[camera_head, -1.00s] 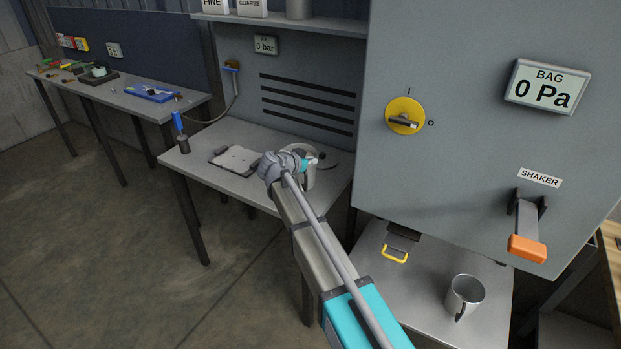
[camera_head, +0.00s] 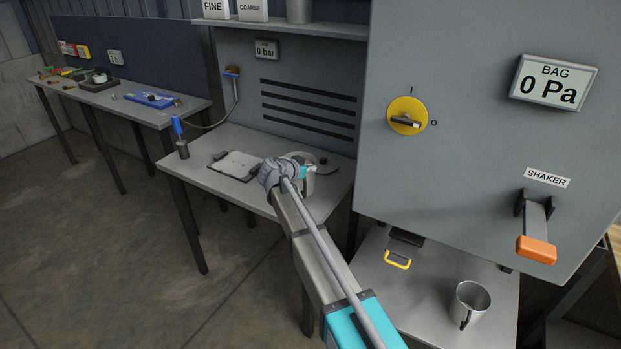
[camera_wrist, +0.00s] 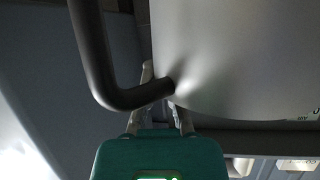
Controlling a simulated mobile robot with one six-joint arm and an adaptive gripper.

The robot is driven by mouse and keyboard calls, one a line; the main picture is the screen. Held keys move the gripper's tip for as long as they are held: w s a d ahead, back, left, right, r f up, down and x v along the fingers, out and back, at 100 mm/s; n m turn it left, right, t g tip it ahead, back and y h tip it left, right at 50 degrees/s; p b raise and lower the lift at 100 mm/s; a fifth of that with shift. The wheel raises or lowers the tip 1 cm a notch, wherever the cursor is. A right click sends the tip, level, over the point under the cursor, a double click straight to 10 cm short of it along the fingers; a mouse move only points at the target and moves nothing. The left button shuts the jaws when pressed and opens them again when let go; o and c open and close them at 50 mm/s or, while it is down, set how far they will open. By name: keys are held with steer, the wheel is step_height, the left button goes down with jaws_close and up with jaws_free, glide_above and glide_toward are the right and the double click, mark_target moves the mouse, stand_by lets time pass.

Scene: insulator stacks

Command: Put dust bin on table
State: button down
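A steel mug-like bin (camera_head: 472,304) with a side handle stands upright on the low grey surface at the lower right, well apart from my gripper. My gripper (camera_head: 307,172) is at the left grey table (camera_head: 225,188), beside a pale rounded vessel (camera_head: 298,186) partly hidden by my arm. In the wrist view a large pale metal vessel (camera_wrist: 235,55) with a dark bent handle (camera_wrist: 103,75) fills the upper part. My fingers (camera_wrist: 160,105) reach around the handle's lower end. Their tips are partly hidden, so a firm grip cannot be told. Which vessel is the dust bin is unclear.
The cabinet (camera_head: 460,90) stands close right of my arm, with an orange-ended shaker lever (camera_head: 536,240). A yellow handle (camera_head: 398,262) sits below. The table's front left is clear.

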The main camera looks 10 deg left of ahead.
mark_target(307, 176)
steer(key=shift+w+f+b, duration=0.1)
steer(key=shift+f+b, duration=1.25)
steer(key=shift+f, duration=0.4)
steer(key=c, duration=0.8)
jaws_free()
steer(key=shift+r, duration=0.2)
steer(key=shift+s+a+r, duration=0.1)
steer(key=shift+s+a, duration=0.05)
steer(key=shift+s, duration=0.15)
steer(key=p+v, duration=0.4)
steer(key=v, duration=0.7)
steer(key=shift+s+p, duration=0.15)
steer(key=shift+p, duration=0.2)
steer(key=shift+a, duration=0.15)
